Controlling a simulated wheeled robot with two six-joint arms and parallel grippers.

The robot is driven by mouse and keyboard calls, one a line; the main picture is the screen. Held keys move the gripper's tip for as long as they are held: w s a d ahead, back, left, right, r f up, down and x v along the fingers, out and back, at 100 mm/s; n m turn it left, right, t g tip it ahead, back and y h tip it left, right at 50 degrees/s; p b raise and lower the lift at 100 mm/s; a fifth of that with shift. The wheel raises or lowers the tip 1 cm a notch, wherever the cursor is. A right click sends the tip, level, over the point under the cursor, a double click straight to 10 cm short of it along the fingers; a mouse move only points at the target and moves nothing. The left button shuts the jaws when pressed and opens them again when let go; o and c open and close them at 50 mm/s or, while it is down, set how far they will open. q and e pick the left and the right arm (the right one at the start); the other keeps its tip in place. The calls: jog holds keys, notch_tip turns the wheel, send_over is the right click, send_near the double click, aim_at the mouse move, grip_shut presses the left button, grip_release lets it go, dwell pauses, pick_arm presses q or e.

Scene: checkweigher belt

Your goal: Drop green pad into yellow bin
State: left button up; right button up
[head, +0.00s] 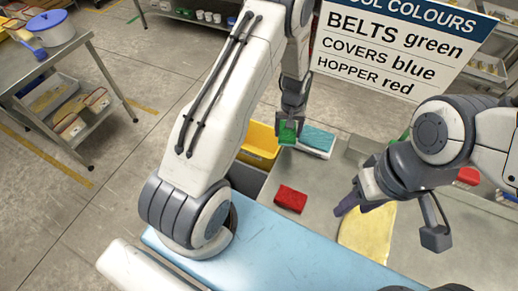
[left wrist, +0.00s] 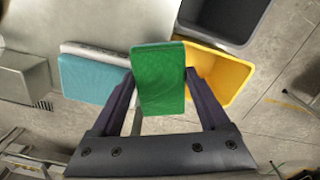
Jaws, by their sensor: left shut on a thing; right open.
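The green pad (left wrist: 158,78) is held between the fingers of my left gripper (left wrist: 158,88), which is shut on it. In the head view the green pad (head: 288,132) hangs under my left gripper (head: 290,118), up near the yellow bin. The yellow bin (head: 258,140) stands just left of the pad in the head view, partly hidden by my left arm. In the left wrist view the yellow bin (left wrist: 232,75) is to the right of the pad, behind it. My right gripper (head: 346,204) is open and appears empty, above the right side of the table.
A red pad (head: 291,198) lies on the steel table. A blue pad (head: 318,139) sits on a white base right of the yellow bin. A grey bin (left wrist: 230,15) adjoins the yellow bin. A yellow cloth (head: 368,235) lies under my right gripper. A colour sign (head: 395,45) stands behind.

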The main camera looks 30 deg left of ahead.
pick_arm(q)
jog(key=w+a+f+n+p, duration=0.1)
jog(key=a+f+n, duration=0.1)
jog(key=a, duration=0.6)
jog(key=w+a+f+n+p, duration=0.1)
jog(key=w+a+f+n, duration=0.15)
jog(key=a, duration=0.55)
jog(key=f+b, duration=0.1)
jog(key=f, duration=0.1)
jog(key=f+b, duration=0.2)
jog(key=f, duration=0.1)
jog(key=shift+s+f, duration=0.35)
jog(key=shift+s, duration=0.05)
jog(key=o, duration=1.3)
jog(key=shift+r+b, duration=0.1)
jog(key=shift+b, duration=0.2)
notch_tip(320, 180, up, 10)
jog(key=b, duration=0.2)
jog(key=shift+r+b, duration=0.15)
jog(key=shift+b, duration=0.15)
